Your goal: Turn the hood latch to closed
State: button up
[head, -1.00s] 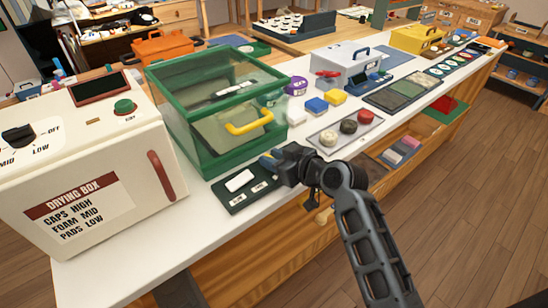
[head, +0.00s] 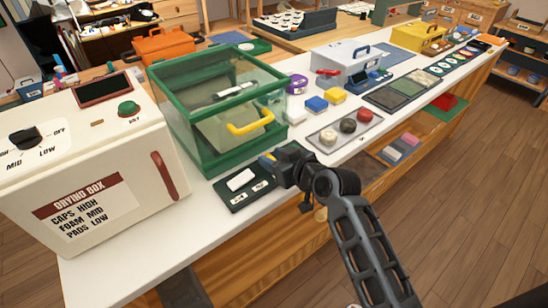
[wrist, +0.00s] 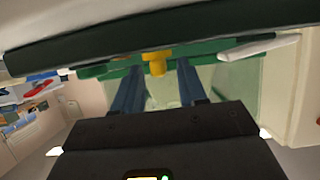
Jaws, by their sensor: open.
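The hood is a clear box with a green frame (head: 176,128) on the white counter, with a yellow bar handle (head: 250,122) on its front. A small yellow piece at its lower front edge (wrist: 155,60) looks like the latch. In the wrist view this piece stands between the tips of my gripper's two blue fingers (wrist: 160,76). The fingers are apart; I cannot tell whether either touches it. In the head view my gripper (head: 270,160) is at the hood's lower front right corner and mostly hides the latch. The latch's setting cannot be read.
A cream drying box (head: 150,134) stands at the left. Open floor lies in front.

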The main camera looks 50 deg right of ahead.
jog(key=b+v, duration=0.1)
jog(key=v, duration=0.6)
jog(key=shift+s+r, duration=0.1)
jog(key=shift+s, duration=0.15)
